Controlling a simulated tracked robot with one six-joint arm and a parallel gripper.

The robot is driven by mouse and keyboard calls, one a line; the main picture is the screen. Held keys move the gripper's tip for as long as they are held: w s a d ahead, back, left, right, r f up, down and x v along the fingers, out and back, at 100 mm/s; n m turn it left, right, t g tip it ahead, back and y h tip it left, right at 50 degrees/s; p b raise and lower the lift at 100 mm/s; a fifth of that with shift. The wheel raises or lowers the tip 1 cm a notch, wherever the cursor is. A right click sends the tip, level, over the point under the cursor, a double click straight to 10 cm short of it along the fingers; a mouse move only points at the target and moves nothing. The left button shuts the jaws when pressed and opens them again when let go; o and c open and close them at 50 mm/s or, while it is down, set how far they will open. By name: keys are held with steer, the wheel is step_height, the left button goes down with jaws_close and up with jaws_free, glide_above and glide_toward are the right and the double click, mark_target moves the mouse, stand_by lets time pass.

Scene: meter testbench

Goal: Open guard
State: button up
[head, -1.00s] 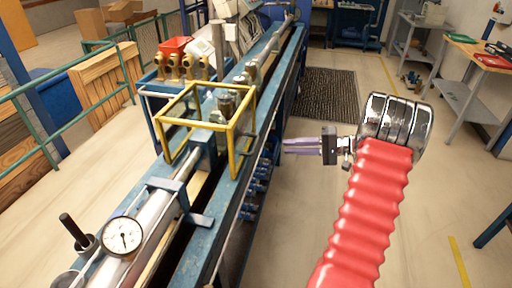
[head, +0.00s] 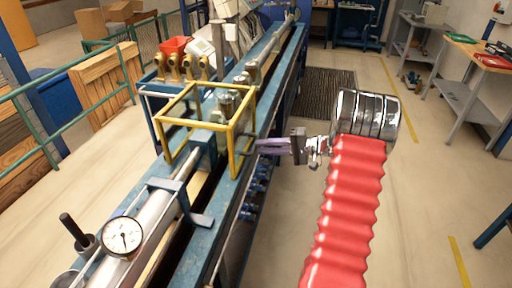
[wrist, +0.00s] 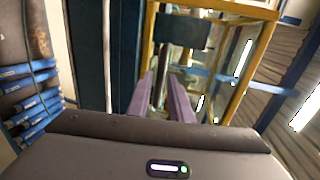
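The guard (head: 233,150) is a yellow box frame with clear panels over the blue bench, and it looks closed. In the wrist view its yellow frame (wrist: 222,8) spans the top, with a dark plate (wrist: 182,32) below it. My gripper (head: 262,146) is at the guard's right side, its fingers pointing left at the frame. In the wrist view the two purple fingers of my gripper (wrist: 163,82) are apart, with a narrow gap and nothing clearly held between them. I cannot tell whether the fingertips touch the guard.
The long blue bench (head: 190,245) runs from front to back, with a dial gauge (head: 122,236) at front left. Open floor (head: 420,200) lies on the right.

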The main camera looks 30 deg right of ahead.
steer(key=shift+x, duration=2)
jaws_close()
steer(key=shift+d, duration=0.25)
